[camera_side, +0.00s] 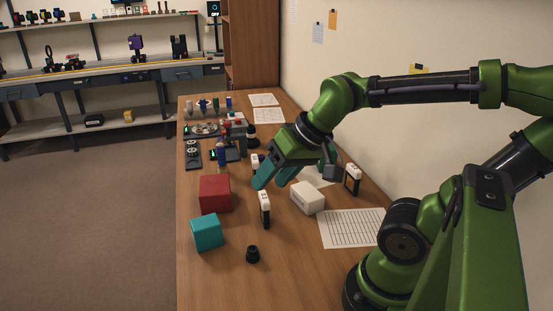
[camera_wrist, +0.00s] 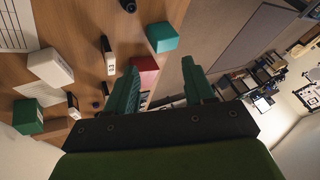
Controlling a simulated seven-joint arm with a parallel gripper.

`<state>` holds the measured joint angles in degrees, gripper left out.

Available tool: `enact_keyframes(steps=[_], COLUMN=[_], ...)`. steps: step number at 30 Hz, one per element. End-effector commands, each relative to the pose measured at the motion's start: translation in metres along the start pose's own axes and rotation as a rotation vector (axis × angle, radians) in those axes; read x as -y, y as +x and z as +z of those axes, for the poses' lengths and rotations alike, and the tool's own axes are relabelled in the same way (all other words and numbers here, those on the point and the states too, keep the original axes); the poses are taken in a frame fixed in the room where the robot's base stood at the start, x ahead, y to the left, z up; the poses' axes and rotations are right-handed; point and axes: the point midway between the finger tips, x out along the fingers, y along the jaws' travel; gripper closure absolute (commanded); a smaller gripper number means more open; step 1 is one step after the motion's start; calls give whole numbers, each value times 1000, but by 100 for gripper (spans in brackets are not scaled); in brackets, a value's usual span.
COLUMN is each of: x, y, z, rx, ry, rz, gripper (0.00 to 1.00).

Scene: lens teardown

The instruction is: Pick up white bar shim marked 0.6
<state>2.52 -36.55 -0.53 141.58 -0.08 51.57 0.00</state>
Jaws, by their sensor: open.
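Several upright pieces with white tops and dark lower parts stand on the table. In the side view one stands in front of my gripper (camera_side: 264,203), one at the right (camera_side: 352,173) and one partly behind the gripper (camera_side: 255,161). The wrist view shows two such pieces, one upper left (camera_wrist: 110,58) and one lower (camera_wrist: 73,102). Markings are too small to read, so I cannot tell which is the white bar shim marked 0.6. My gripper (camera_side: 269,183) is open and empty above the table, fingers angled down; its two fingers also show in the wrist view (camera_wrist: 160,67).
A white box (camera_side: 307,198) lies right of the front piece. A red block (camera_side: 215,193), a teal block (camera_side: 207,232) and a small black cylinder (camera_side: 253,254) are nearby. Trays and parts crowd the far table; paper sheets (camera_side: 353,228) lie by the wall.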

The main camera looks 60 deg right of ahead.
Motion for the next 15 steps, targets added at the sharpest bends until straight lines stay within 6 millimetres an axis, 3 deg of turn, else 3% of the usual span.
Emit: enact_keyframes(steps=[8, 15], x=[-36, -101], y=[35, 77], z=[-103, -188], rx=[117, 219], ry=[176, 313], rz=[143, 278], gripper=[47, 47])
